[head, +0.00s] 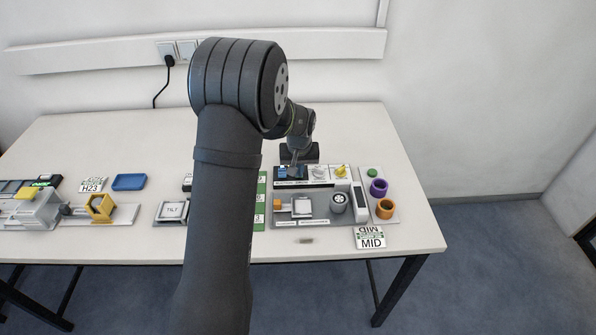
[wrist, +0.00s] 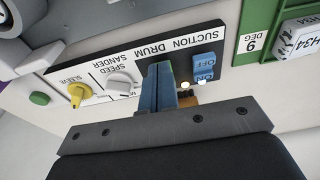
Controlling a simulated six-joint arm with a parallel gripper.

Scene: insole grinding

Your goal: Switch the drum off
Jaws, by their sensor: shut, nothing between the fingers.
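A blue switch (wrist: 205,66) marked OFF and ON sits to the right, under SUCTION. In the head view my gripper (head: 294,168) is at the console's back left, small and partly hidden.
A white sander speed knob (wrist: 121,82) and a yellow sleeve knob (wrist: 78,94) lie left of the fingers. A green button (wrist: 39,99) is further left. Purple (head: 378,187) and orange (head: 385,208) rings stand at the console's right. The table's back is clear.

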